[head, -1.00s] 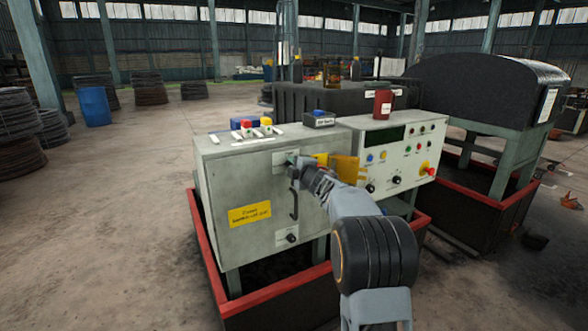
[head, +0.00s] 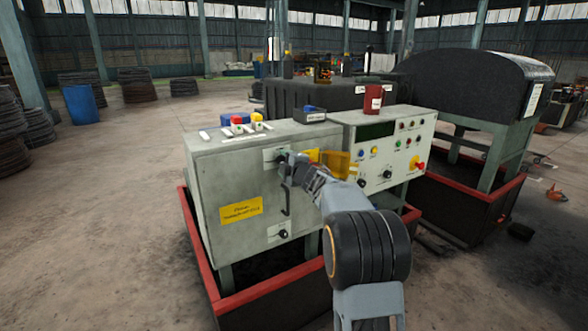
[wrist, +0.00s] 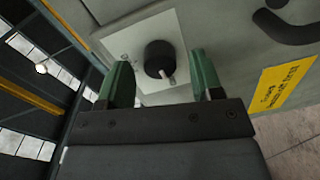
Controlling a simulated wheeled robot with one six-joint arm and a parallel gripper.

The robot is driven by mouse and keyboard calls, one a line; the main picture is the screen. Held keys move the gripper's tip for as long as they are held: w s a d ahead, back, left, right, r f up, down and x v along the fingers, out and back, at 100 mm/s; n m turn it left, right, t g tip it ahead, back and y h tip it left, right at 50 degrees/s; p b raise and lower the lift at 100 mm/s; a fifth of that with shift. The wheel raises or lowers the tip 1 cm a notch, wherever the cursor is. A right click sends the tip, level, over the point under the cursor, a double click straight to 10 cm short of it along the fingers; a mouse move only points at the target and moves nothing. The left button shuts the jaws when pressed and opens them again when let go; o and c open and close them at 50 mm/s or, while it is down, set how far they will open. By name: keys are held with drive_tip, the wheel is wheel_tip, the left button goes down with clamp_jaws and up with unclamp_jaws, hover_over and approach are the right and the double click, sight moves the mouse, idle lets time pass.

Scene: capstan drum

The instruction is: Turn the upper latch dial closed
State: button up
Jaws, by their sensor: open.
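The upper latch dial (wrist: 160,57) is a round black knob on a pale square plate (wrist: 125,42) on the grey cabinet door. A light pointer mark shows on its rim, toward my gripper in the wrist view. My gripper (wrist: 160,72) is open, with one green finger on each side of the dial. I cannot tell whether the fingers touch it. In the head view, my gripper (head: 287,165) is at the upper plate (head: 272,154) and mostly hides the dial. A lower dial (head: 283,234) sits near the bottom of the same door.
A dark door handle (head: 287,200) is just below my gripper. A yellow label (head: 240,211) is to its left. A control panel (head: 385,150) with knobs and buttons stands to the right. Small coloured items (head: 240,122) lie on the cabinet top. A red-rimmed tray (head: 250,293) surrounds the base.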

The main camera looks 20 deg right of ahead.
drive_tip(key=s+d, duration=0.1)
drive_tip(key=s, duration=1.2)
drive_tip(key=shift+d+r, duration=0.2)
drive_tip(key=shift+r, duration=0.2)
drive_tip(key=s+d+f+m+g+h, duration=0.3)
drive_tip(key=d+f+m+h, duration=0.3)
drive_tip(key=m, duration=0.2)
drive_tip(key=s+a+f+m+g+h+p, duration=0.2)
drive_tip(key=s+m+g+p, duration=0.25)
drive_tip(key=s+m, duration=0.2)
drive_tip(key=s+a+r+m+g+y+p, duration=0.2)
drive_tip(key=s+a+m+g+y+p, duration=0.35)
drive_tip(key=s+a, duration=0.7)
drive_tip(key=s+a+r+n+p, duration=0.3)
drive_tip(key=s+a+r+p, duration=0.1)
drive_tip(key=a+r+p, duration=0.3)
drive_tip(key=shift+s+a+g+p, duration=0.2)
drive_tip(key=shift+g+p, duration=0.1)
drive_tip(key=shift+p, duration=0.1)
